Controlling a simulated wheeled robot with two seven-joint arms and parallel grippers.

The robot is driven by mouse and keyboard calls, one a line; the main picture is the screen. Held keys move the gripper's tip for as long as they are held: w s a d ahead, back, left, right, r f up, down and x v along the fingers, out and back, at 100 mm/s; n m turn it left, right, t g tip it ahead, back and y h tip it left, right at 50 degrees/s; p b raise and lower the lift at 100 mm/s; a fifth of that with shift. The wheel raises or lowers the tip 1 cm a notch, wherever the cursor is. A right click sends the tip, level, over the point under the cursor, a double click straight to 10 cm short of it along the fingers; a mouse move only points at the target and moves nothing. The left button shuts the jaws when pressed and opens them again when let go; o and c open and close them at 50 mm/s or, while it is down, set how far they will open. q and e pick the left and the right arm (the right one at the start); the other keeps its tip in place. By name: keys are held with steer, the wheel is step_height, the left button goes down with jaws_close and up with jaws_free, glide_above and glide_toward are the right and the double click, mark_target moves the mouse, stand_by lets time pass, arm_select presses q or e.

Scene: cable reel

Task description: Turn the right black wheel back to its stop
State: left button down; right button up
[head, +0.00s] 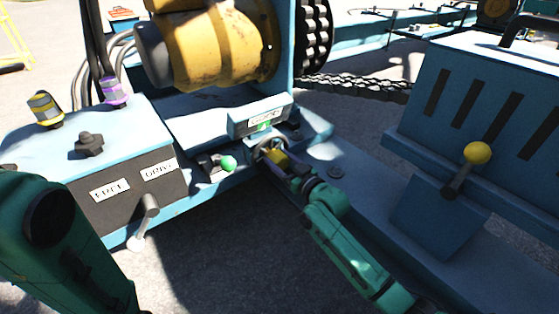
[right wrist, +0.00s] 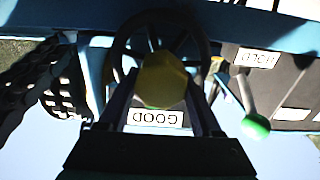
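The right black wheel (head: 259,153) is a spoked black ring with a yellow hub (head: 277,157), low on the blue machine below the GOOD plate. In the right wrist view the wheel's black rim (right wrist: 122,48) arcs behind the yellow hub (right wrist: 163,80). My right gripper (head: 280,160) reaches the wheel from the lower right. In the right wrist view its two fingers (right wrist: 162,90) lie against both sides of the hub and look shut on it. The hub and fingers hide part of the wheel. My left arm shows at lower left, but its gripper is out of view.
A green-knobbed lever (head: 228,163) stands just left of the wheel; it also shows in the right wrist view (right wrist: 256,126). A grey lever (head: 148,207) is on the labelled box at left. A yellow-knobbed lever (head: 477,153) is at right. A chain (head: 360,86) runs behind.

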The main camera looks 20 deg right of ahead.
jaws_close()
